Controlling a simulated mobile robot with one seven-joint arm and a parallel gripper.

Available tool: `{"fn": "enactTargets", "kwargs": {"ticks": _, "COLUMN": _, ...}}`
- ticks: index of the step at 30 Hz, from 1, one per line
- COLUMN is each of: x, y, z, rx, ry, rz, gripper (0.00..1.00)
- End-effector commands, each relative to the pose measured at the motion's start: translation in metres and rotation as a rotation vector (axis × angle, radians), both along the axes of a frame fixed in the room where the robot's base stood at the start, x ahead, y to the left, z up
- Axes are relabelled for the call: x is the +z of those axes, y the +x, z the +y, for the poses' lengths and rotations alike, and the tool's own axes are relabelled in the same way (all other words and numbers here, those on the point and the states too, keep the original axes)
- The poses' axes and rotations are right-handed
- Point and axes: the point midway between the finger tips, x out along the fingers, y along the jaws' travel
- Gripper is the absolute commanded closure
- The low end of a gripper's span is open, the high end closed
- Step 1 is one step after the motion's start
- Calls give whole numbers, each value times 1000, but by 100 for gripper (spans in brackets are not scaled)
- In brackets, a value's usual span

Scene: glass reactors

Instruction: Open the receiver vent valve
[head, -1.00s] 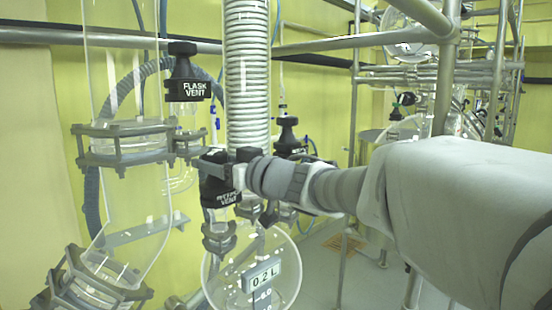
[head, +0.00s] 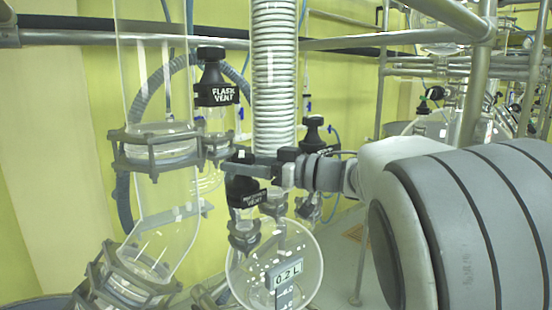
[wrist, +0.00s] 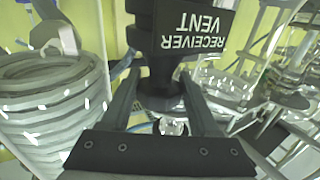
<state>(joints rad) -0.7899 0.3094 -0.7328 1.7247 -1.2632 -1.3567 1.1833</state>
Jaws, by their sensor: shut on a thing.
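The receiver vent valve (head: 246,196) is a black valve with a white-lettered label. It stands above the round glass receiver (head: 312,258) in the head view. My gripper (head: 246,163) reaches it from the right and is shut on its upper part, with a finger across the near side. In the wrist view, the valve's black body (wrist: 160,72) sits between the two fingers of my gripper (wrist: 161,80), and the label (wrist: 195,35) reads RECEIVER VENT upside down. My gripper hides the top of the valve in the head view, and its inner opening cannot be seen.
The similar black flask vent valve (head: 214,80) stands just up and left. A coiled glass condenser (head: 274,80) rises close behind my gripper. Another black-capped valve (head: 314,132) is behind it. A glass column (head: 160,195) stands left, and metal frame rails (head: 470,90) are at right.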

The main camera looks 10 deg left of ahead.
Motion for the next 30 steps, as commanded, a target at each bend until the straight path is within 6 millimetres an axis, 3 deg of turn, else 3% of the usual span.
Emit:
{"fn": "enactTargets", "kwargs": {"ticks": 25, "x": 0, "y": 0, "z": 1, "rx": 88, "ry": -1, "rz": -2, "gripper": 94}}
{"fn": "enactTargets", "kwargs": {"ticks": 26, "x": 0, "y": 0, "z": 1, "rx": 88, "ry": -1, "rz": -2, "gripper": 33}}
{"fn": "enactTargets", "kwargs": {"ticks": 27, "x": 0, "y": 0, "z": 1, "rx": 88, "ry": -1, "rz": -2, "gripper": 26}}
{"fn": "enactTargets", "kwargs": {"ticks": 30, "x": 0, "y": 0, "z": 1, "rx": 87, "ry": -1, "rz": -2, "gripper": 26}}
